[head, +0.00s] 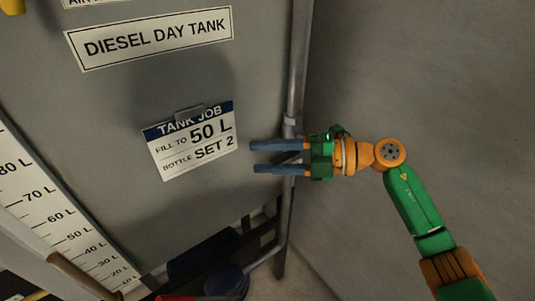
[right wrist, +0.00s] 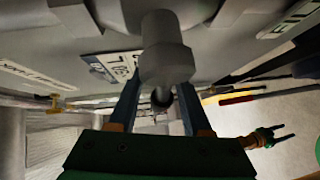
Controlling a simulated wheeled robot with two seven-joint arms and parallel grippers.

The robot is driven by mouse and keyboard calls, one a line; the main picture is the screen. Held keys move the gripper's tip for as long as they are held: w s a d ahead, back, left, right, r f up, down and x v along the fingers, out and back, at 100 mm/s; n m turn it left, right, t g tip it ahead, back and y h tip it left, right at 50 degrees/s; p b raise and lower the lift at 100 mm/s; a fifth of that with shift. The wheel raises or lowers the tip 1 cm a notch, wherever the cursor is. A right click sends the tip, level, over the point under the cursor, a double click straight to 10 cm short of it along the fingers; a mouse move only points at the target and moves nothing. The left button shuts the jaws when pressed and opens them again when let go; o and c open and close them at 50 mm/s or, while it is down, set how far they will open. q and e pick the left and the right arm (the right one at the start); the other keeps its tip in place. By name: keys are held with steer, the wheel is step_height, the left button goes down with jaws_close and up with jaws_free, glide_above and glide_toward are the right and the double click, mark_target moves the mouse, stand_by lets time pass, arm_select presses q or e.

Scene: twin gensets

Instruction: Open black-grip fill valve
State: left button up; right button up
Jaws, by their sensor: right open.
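My right gripper (head: 252,157) is open at the right edge of the grey tank, its two blue fingers pointing left in the head view. In the right wrist view a grey pipe fitting with a hex body (right wrist: 167,62) is near the camera, in line with the gap between the fingers (right wrist: 157,92). A dark round end shows below the hex body; I cannot tell if it is the black grip. I cannot make out the valve in the head view. My left gripper (right wrist: 284,133) shows small at the right of the right wrist view, fingers apart and empty.
The tank front carries a "DIESEL DAY TANK" sign (head: 157,38) and a "TANK JOB" card (head: 190,141) reading 50 L. A litre scale (head: 45,205) is at left. A grey upright post (head: 297,70) borders the tank; a bare wall (head: 430,80) lies right of it.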

jaws_close()
stand_by(1.3)
